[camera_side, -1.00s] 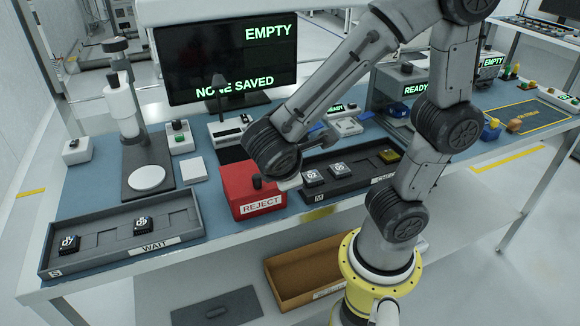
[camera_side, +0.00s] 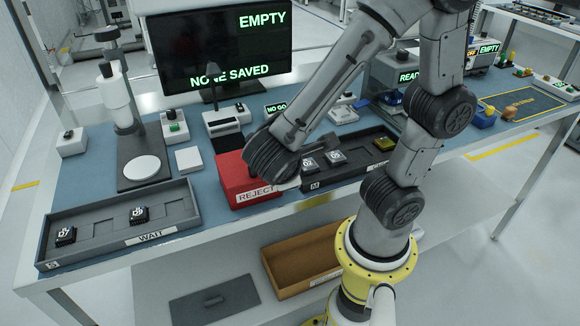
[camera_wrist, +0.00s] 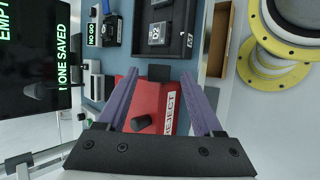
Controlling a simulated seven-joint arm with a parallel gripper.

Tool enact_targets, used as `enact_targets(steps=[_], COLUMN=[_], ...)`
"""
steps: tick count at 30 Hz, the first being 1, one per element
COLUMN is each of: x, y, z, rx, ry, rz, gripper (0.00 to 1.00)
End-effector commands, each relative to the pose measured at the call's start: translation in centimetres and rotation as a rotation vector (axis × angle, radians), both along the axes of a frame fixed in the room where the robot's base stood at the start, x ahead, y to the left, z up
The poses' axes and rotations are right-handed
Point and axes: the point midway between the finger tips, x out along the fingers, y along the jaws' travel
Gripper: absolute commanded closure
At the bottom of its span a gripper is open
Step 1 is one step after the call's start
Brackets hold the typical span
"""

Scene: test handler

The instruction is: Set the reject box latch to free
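The red reject box (camera_side: 233,180) stands mid-bench in the side view, with a white REJECT label on its front. In the wrist view the red box (camera_wrist: 153,100) lies under my gripper, and a dark knob (camera_wrist: 143,123), which looks like the latch, stands on its top. My gripper (camera_wrist: 161,74) is open, its two purple fingers spread over the box. The knob shows between them, nearer the left finger; I see no contact, but height is hard to judge. In the side view my arm hides the knob and fingers. I cannot read any latch setting.
The WAIT tray (camera_side: 176,221) with two chips is left of the box. Another dark tray (camera_side: 352,172) with several chips is close on the right. A monitor (camera_side: 215,50) reads EMPTY and NONE SAVED. A small display (camera_side: 276,108) behind the box reads NO GO.

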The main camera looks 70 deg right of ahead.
Motion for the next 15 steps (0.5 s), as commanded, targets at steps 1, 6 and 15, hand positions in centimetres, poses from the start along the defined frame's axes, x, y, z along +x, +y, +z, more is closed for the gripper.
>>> enact_targets(steps=[1,6,15], x=[0.0,0.0,-0.4], y=[0.0,0.0,2.2], z=[0.0,0.0,2.1], rx=[-0.001,-0.002,0.002], ry=[0.001,0.001,-0.003], rz=[-0.001,0.000,0.005], gripper=[0.32,0.32,0.32])
